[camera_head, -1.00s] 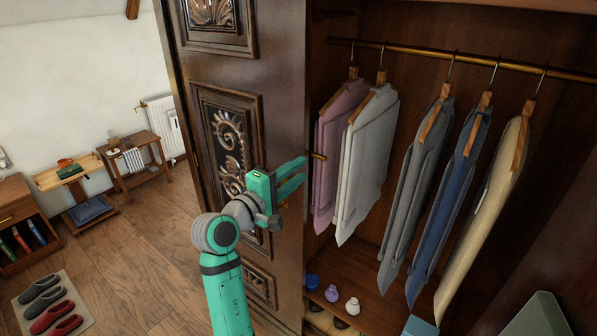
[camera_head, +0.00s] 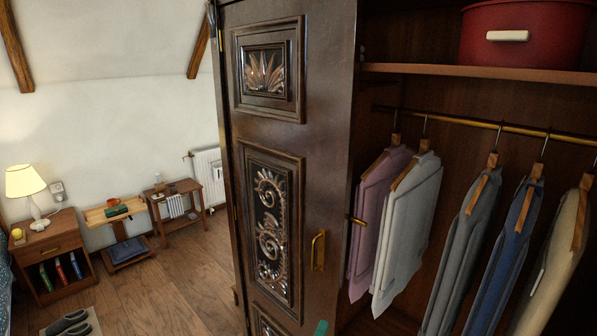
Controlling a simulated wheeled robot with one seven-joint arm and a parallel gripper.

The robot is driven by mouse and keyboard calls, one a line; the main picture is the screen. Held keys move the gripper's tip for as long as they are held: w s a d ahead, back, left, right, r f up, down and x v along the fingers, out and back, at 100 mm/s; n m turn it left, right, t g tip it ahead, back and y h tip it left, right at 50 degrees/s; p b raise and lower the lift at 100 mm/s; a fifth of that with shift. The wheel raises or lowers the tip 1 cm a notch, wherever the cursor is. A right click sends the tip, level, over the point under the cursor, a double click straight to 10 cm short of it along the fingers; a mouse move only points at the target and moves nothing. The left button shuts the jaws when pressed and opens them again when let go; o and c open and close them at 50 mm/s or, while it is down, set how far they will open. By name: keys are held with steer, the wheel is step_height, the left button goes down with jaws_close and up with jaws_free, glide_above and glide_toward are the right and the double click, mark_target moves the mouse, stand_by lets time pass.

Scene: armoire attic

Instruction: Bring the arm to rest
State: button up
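Only a small teal piece of my arm (camera_head: 321,328) shows at the bottom edge, in front of the lower part of the armoire door. My gripper's fingers cannot be made out, so their state is hidden. The dark carved armoire door (camera_head: 330,150) stands on the left of the open armoire, with a brass handle (camera_head: 318,250) near its right edge.
Several garments hang from a brass rail (camera_head: 470,122), including a white one (camera_head: 408,225). A red box (camera_head: 525,40) sits on the shelf above. At left are a nightstand (camera_head: 45,250) with a lamp (camera_head: 27,185), small tables, slippers and open wooden floor (camera_head: 180,280).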

steer(key=s+a+f+m+y, duration=0.1)
steer(key=s+a+f+y, duration=0.15)
steer(key=s+f, duration=0.6)
steer(key=s+a+f+m+y, duration=0.25)
steer(key=s+f, duration=0.25)
steer(key=s, duration=0.7)
steer(key=s+r+m, duration=0.2)
steer(key=s+m, duration=0.1)
steer(key=s, duration=0.8)
steer(key=s+r+m+y, duration=0.1)
steer(key=s+r+m, duration=0.2)
steer(key=s, duration=0.9)
steer(key=shift+r+m, duration=0.15)
steer(key=shift+m, duration=0.6)
steer(key=shift+c, duration=1)
